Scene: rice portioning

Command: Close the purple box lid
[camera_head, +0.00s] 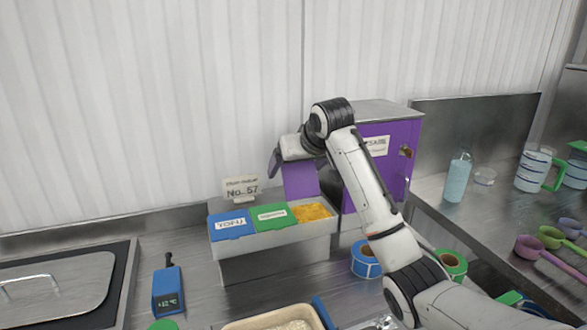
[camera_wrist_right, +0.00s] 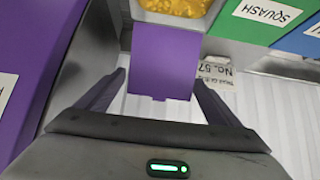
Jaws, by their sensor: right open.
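The purple lid (camera_head: 300,180) stands raised at the back of the right compartment of the food container (camera_head: 285,239). That compartment is open and shows orange food (camera_head: 311,212). My right gripper (camera_head: 277,160) is at the lid's upper part, behind and above the container. In the right wrist view the purple lid (camera_wrist_right: 164,60) appears between the two open fingers of the gripper (camera_wrist_right: 160,95), with a visible gap on each side. I cannot tell how far the lid is from the fingers in depth. My left gripper is not in view.
Blue (camera_head: 231,225) and green (camera_head: 272,216) lids lie shut beside the open compartment. A sign (camera_head: 242,187) stands behind the container. A purple cabinet (camera_head: 400,160) stands close on the right, partly behind my arm. Tape rolls (camera_head: 364,262) lie in front.

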